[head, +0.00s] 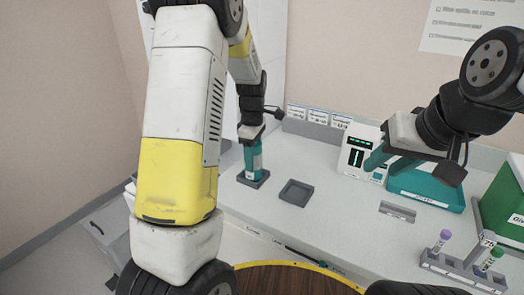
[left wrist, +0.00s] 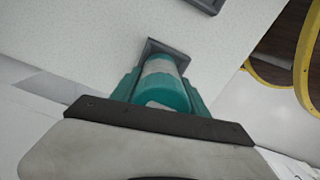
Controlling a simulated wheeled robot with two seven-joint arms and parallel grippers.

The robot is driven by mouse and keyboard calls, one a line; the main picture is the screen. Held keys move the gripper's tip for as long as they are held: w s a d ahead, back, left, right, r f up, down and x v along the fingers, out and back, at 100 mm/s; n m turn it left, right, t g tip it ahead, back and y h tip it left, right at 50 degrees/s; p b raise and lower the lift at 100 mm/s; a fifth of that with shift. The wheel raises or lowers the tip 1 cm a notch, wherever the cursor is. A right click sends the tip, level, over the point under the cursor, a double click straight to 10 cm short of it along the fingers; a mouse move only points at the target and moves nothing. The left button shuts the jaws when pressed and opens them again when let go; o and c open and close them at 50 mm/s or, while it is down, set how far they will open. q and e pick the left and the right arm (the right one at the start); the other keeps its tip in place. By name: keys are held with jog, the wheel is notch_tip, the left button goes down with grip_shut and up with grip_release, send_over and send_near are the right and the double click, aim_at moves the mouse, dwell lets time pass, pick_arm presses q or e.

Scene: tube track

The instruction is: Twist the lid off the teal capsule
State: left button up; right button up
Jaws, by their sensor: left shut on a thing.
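The teal capsule (head: 253,164) stands upright in a dark grey square holder (head: 243,180) on the counter. In the left wrist view it shows as a teal cylinder with a pale band (left wrist: 162,68), and the holder (left wrist: 152,44) is beyond it. My left gripper (head: 250,143) comes from above and is shut on the capsule's upper end, with a teal finger on each side. The lid's seam is not clear. My right gripper (head: 386,162) hangs in the air at the right, open and empty.
An empty grey square holder (head: 296,192) lies right of the capsule. Behind my right gripper are a white device (head: 356,146) with green displays and a teal tray (head: 425,190). A tube rack (head: 462,271) stands front right, beside a green box (head: 505,205).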

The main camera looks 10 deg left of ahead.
pick_arm(q)
jog(key=shift+n, duration=0.9)
jog(key=shift+r, duration=4.75)
